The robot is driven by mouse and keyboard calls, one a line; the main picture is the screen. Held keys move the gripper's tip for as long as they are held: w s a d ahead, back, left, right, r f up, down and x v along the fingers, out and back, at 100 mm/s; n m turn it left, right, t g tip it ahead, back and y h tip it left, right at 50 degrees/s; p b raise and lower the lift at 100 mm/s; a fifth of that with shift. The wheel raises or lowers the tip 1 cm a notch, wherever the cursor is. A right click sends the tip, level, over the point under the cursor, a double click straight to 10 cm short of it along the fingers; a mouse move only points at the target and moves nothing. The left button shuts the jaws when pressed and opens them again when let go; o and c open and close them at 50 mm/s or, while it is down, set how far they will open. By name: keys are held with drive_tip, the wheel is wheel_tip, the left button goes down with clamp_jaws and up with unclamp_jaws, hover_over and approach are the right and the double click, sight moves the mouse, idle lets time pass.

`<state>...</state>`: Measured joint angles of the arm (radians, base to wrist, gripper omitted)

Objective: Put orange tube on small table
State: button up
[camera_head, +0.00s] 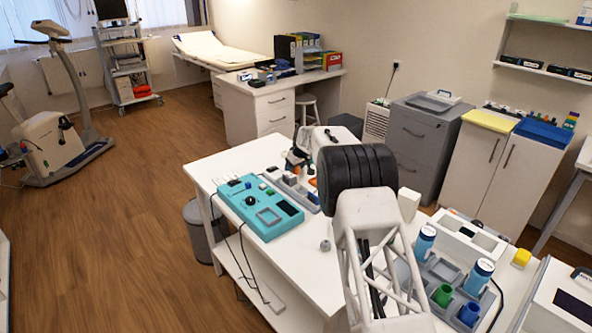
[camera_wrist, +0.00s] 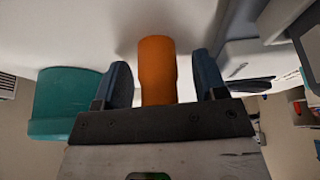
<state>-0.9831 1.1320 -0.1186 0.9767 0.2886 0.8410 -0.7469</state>
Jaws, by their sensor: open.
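An orange tube (camera_wrist: 157,78) stands between the two dark fingers of my gripper (camera_wrist: 160,66) in the wrist view. The fingers are open, with a gap visible on both sides of the tube. The tube's near end is hidden behind the gripper body.
A teal device (camera_head: 262,207) sits on the white table left of my arm; a teal shape (camera_wrist: 65,100) is left of the fingers in the wrist view. A grey tray (camera_head: 460,290) with blue bottles and cups lies right of my arm. A waste bin (camera_head: 201,235) stands beside the table.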

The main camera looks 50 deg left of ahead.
idle(0.5)
drive_tip(key=c, duration=1.1)
drive_tip(key=shift+o, duration=0.2)
drive_tip(key=shift+r, duration=0.1)
wheel_tip(320, 180, up, 10)
idle(0.7)
